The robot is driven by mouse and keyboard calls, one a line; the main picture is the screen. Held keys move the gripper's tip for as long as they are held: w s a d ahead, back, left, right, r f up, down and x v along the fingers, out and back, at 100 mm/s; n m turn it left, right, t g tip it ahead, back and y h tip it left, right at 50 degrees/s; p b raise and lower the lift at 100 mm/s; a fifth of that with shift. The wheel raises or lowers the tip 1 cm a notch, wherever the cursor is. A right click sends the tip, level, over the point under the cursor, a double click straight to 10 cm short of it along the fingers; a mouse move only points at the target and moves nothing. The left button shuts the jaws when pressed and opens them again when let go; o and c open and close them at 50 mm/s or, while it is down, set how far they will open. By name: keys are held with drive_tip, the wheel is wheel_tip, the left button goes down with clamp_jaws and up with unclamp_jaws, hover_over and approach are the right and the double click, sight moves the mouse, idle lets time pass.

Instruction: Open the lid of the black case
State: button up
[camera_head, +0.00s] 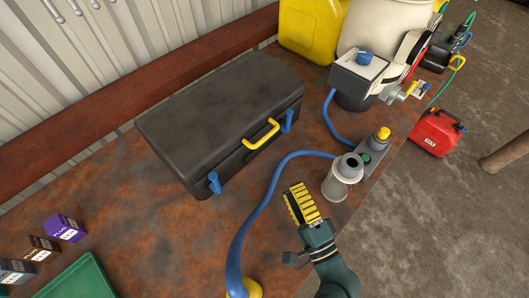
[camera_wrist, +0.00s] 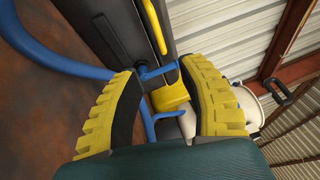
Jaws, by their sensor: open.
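The black case (camera_head: 215,105) lies on the rusty table with its lid down. A yellow handle (camera_head: 261,134) is on its front, between two blue latches, one at the left (camera_head: 214,183) and one at the right (camera_head: 286,121). I cannot tell if the latches are fastened. My gripper (camera_head: 303,207) is open and empty in front of the case, apart from it. In the wrist view, the case (camera_wrist: 112,28), the yellow handle (camera_wrist: 154,25) and a blue latch (camera_wrist: 158,72) show beyond the open yellow fingers (camera_wrist: 160,68).
A blue hose (camera_head: 268,185) curves between the case and my gripper. A grey canister (camera_head: 341,178) stands just right of my gripper. Small boxes (camera_head: 64,228) and a green tray (camera_head: 82,278) are at the lower left. A yellow container (camera_head: 310,28) stands behind the case.

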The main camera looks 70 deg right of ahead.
sight(268, 134)
drive_tip(key=p+x, duration=0.1)
drive_tip(key=x, duration=0.4)
drive_tip(key=p+x, duration=0.2)
drive_tip(key=x, duration=0.4)
drive_tip(key=p+x, duration=0.2)
drive_tip(key=x, duration=0.3)
drive_tip(key=shift+s+d+f, duration=0.1)
drive_tip(key=shift+d, duration=0.4)
drive_tip(key=shift+o, duration=0.2)
clamp_jaws()
